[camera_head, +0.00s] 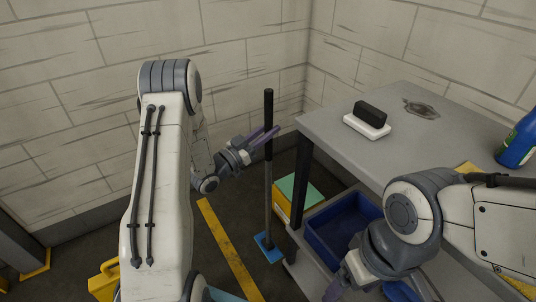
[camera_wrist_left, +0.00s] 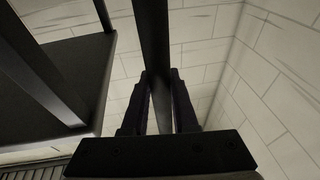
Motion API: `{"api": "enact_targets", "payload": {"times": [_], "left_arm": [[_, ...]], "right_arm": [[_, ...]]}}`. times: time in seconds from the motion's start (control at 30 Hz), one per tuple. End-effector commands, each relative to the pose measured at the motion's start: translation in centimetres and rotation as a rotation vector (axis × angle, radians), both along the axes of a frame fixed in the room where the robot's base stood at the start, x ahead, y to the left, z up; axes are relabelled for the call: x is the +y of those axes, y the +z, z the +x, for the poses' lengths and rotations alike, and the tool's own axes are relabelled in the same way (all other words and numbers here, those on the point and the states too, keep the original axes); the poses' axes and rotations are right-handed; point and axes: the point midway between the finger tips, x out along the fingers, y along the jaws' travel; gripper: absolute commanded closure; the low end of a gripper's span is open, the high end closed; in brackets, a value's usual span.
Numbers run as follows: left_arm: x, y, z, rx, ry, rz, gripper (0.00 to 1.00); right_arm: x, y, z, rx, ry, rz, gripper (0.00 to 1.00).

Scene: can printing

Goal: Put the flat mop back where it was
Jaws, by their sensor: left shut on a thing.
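The flat mop (camera_head: 268,195) stands almost upright on the floor, with a long dark handle and a flat blue head. Its blue head rests on the floor beside the table's left leg. My left gripper (camera_head: 264,134) is shut on the upper part of the handle. In the left wrist view the dark handle (camera_wrist_left: 153,40) runs between the two fingers of my left gripper (camera_wrist_left: 160,90). My right gripper (camera_head: 338,290) is low at the bottom edge, partly cut off, and its jaws do not show clearly.
A grey table (camera_head: 330,123) stands right of the mop, carrying a black-and-white block (camera_head: 367,122) and a blue bottle (camera_head: 520,140). A blue bin (camera_head: 342,228) is below. A yellow box with a green top (camera_head: 303,190) stands behind the handle. A yellow line (camera_head: 228,248) crosses the floor.

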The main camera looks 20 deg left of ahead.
Motion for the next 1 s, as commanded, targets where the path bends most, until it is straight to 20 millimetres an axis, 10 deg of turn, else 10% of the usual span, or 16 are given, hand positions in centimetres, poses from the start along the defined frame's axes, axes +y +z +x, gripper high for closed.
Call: {"api": "enact_targets", "payload": {"times": [0.87,0.9,1.0], "left_arm": [[0.0,-5.3,0.0,-0.008,0.000,0.001,1.00],[0.0,-5.3,0.0,-0.002,0.001,0.002,0.58],[0.0,-5.3,0.0,-0.002,0.000,0.001,0.43]], "right_arm": [[0.0,-2.0,0.0,0.000,0.000,0.000,0.19],[0.0,-1.8,0.0,0.000,0.000,0.000,0.19],[0.0,-1.8,0.0,0.000,0.000,0.000,0.19]]}}
